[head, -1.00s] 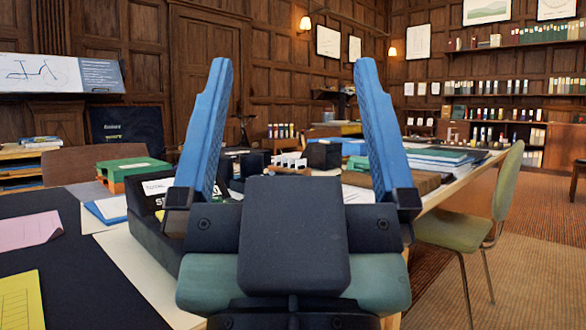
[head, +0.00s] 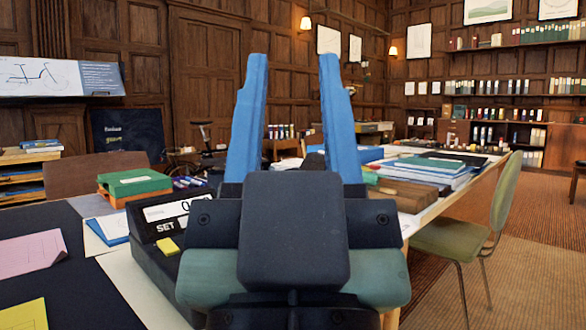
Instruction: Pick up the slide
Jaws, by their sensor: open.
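My gripper (head: 294,62) fills the middle of the head view, with its two blue fingers pointing up and a clear gap between them. It is open, and I see nothing held between the fingers. I cannot make out the slide in this view. The gripper body hides a large part of the table behind it, so the slide may be covered there or too small to tell.
A black device with a display (head: 168,212) and a yellow button stands just left of my gripper. A green box (head: 135,183) is behind it. Folders and papers (head: 428,168) lie at right. A green chair (head: 490,215) stands beside the table.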

